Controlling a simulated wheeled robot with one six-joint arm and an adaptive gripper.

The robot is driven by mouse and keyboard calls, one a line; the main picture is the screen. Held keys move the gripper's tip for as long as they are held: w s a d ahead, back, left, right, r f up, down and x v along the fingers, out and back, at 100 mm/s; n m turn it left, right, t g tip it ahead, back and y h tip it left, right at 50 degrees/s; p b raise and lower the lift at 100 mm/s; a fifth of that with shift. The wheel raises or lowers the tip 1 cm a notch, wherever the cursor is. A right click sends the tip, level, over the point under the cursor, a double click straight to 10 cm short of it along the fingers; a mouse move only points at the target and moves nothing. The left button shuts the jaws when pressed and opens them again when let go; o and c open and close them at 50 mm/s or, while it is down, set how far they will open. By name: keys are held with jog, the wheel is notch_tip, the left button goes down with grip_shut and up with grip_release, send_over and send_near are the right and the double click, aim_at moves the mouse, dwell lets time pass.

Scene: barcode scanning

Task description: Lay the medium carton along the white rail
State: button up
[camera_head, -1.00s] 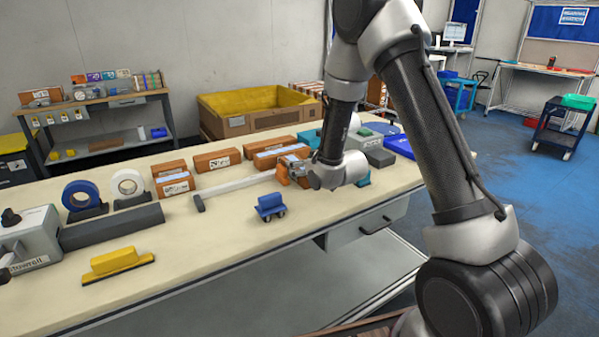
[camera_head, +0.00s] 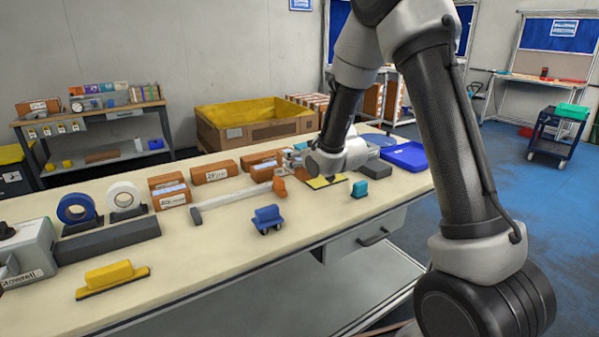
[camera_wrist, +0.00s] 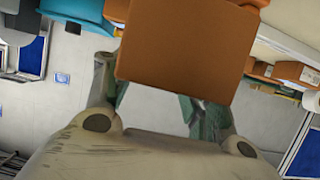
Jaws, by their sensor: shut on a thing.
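The medium carton (camera_wrist: 185,52), a plain orange-brown box, fills the upper middle of the wrist view, between my gripper's fingers. My gripper (camera_wrist: 160,100) is shut on it. In the head view my gripper (camera_head: 306,160) is over the back right part of the bench, beyond the rail's right end, and the arm hides the held carton there. The white rail (camera_head: 232,201) lies slantwise on the bench, with an orange block (camera_head: 279,187) at its right end. I see no carton against the rail's near side.
Several orange cartons (camera_head: 215,172) stand behind the rail. A small blue wheeled thing (camera_head: 267,218) stands in front of it. A yellow pad (camera_head: 325,182), a teal block (camera_head: 359,189) and a blue tray (camera_head: 405,156) are to the right.

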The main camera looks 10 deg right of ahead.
notch_tip(320, 180, up, 3)
jog(key=shift+d+f, duration=0.1)
jog(key=shift+f, duration=0.1)
jog(key=shift+d+r+m+h, duration=0.25)
jog(key=shift+d+m+h, duration=0.05)
jog(key=shift+d, duration=0.55)
jog(key=s+d+f+m+h, duration=0.2)
jog(key=s+d+m+h, duration=0.3)
jog(key=s+m+h, duration=0.1)
jog(key=shift+s+d+f+h, duration=0.25)
jog(key=shift+s+d+h, duration=0.1)
jog(key=shift+s+h, duration=0.5)
jog(key=shift+a, duration=0.1)
